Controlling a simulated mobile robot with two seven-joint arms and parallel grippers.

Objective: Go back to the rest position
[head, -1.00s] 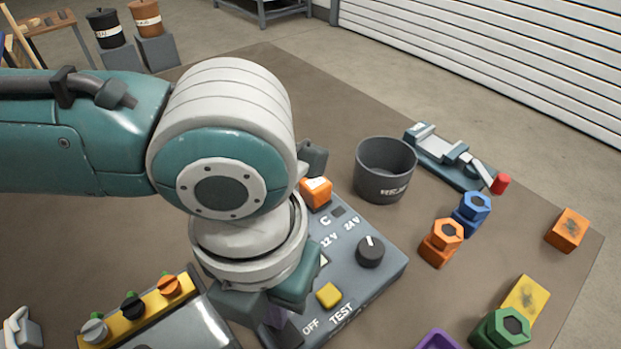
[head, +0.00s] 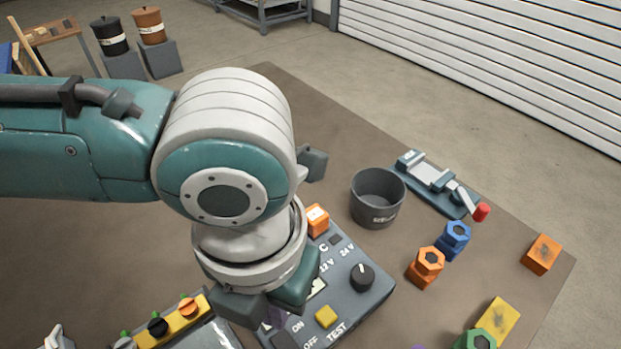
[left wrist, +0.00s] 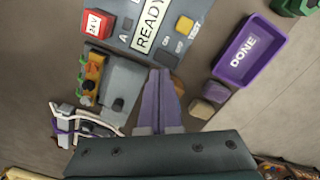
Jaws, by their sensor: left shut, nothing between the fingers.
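My left gripper (left wrist: 160,95) shows in the left wrist view with its two purple fingers together and nothing between them. The grey test box (head: 352,303) lies below and right of the wrist in the head view. In the left wrist view its READY display (left wrist: 150,25) is beyond the fingertips. My right gripper is not in view.
A dark bucket (head: 377,200), a clamp fixture (head: 437,184) and several coloured nuts and blocks stand right of the box. The left wrist view shows a purple DONE tray (left wrist: 249,50) and a switch panel (left wrist: 93,80). The mat's far part is clear.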

